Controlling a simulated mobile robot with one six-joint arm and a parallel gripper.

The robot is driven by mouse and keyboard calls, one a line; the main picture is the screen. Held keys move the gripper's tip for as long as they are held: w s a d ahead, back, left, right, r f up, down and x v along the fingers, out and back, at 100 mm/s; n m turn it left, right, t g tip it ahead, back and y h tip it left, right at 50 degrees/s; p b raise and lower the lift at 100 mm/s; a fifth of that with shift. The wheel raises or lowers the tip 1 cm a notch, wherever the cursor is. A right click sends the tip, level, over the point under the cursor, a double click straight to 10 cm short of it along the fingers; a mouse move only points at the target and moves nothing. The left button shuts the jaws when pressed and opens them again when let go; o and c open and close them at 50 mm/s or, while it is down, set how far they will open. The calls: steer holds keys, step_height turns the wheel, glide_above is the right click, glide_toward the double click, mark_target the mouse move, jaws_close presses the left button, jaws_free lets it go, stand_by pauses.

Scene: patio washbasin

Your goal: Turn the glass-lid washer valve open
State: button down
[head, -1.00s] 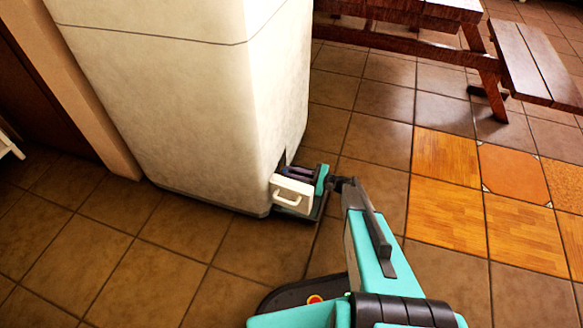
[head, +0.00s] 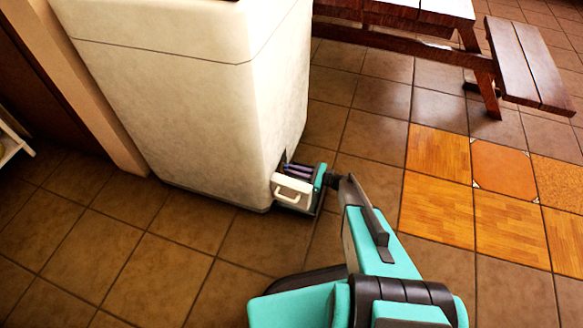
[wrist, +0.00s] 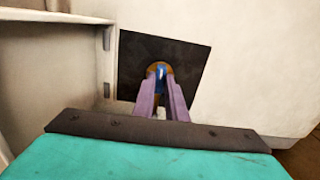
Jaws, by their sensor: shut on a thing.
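The washer's valve is a round brass-coloured fitting (wrist: 153,69) with a blue handle (wrist: 161,76), set in a dark square recess (wrist: 190,62) in a pale wall. My gripper (wrist: 162,84) reaches into this recess with its purple fingers shut on the blue handle. The fingers hide part of the handle, so its exact angle is hard to tell. In the head view, my gripper (head: 297,170) is at the low corner of the tall white washer (head: 200,100); the valve itself is hidden there.
A small white hatch door with a handle (head: 293,191) stands open beside my gripper; its hinged panel (wrist: 55,65) is close on the left in the wrist view. A wooden picnic table (head: 400,22) and bench (head: 530,65) stand at the back right. Tiled floor between is clear.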

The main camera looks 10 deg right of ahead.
steer(key=shift+a+m, duration=0.1)
steer(key=shift+m, duration=0.2)
steer(key=c, duration=1.8)
jaws_free()
steer(key=p+v, duration=0.2)
steer(key=v, duration=1.2)
steer(key=shift+a, duration=0.1)
